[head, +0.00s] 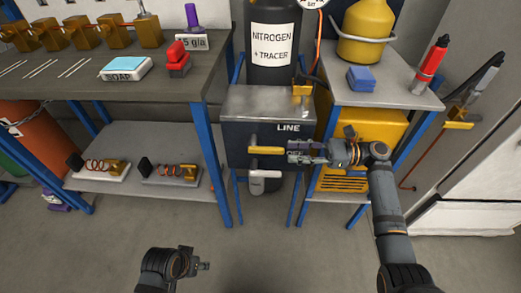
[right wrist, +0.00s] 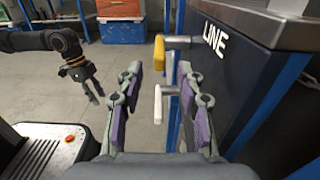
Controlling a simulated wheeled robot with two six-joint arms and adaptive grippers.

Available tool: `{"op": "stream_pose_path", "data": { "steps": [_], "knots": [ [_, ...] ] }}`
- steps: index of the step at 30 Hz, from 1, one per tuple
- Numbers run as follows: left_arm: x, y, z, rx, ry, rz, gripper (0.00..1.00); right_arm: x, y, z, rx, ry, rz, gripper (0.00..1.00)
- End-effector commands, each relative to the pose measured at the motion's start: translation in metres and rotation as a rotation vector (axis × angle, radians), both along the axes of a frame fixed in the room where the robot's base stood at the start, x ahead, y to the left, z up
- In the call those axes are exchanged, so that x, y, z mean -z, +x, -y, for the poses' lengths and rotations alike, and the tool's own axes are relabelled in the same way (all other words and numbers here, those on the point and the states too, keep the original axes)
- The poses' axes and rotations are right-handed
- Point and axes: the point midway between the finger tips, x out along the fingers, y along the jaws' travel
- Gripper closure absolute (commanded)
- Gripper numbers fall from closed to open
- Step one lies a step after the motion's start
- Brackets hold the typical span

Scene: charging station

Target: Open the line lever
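The box marked LINE (head: 242,133) has a yellow lever handle (head: 266,150) on its front, lying level in the head view. A white handle (head: 266,174) sits below it. In the right wrist view the yellow handle (right wrist: 159,55) and the white handle (right wrist: 158,104) stand out from the box side, ahead of my fingers. My right gripper (head: 291,151) is at the right end of the yellow handle; its fingers are spread and empty in the right wrist view (right wrist: 160,80). My left gripper (head: 204,266) is low, well away from the box; its finger opening is unclear.
The nitrogen cylinder (head: 272,55) stands behind the box. A grey-topped bench (head: 110,90) with blue legs is at the left. A stand (head: 405,92) with a yellow jug (head: 367,32) and red bottle (head: 431,62) is at the right. The floor in front is clear.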

Motion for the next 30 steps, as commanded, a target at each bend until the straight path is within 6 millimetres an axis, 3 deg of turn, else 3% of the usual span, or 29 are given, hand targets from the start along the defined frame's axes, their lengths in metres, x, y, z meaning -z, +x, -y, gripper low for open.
{"op": "stream_pose_path", "data": {
  "steps": [5, 18, 23, 30],
  "knots": [
    [0.003, 0.001, 0.001, 0.000, -0.002, 0.009, 0.60, 0.001, 0.000, -0.010, -0.002, 0.003, 0.000, 0.62],
    [0.023, 0.005, 0.008, -0.006, -0.035, 0.097, 0.60, 0.002, -0.001, -0.094, 0.000, 0.002, 0.003, 0.62],
    [0.024, 0.006, 0.008, -0.007, -0.040, 0.112, 0.60, 0.001, 0.000, -0.104, 0.001, -0.001, 0.003, 0.62],
    [0.024, 0.006, 0.009, -0.007, -0.040, 0.114, 0.60, 0.001, 0.000, -0.105, 0.002, -0.003, 0.003, 0.62]
  ]
}}
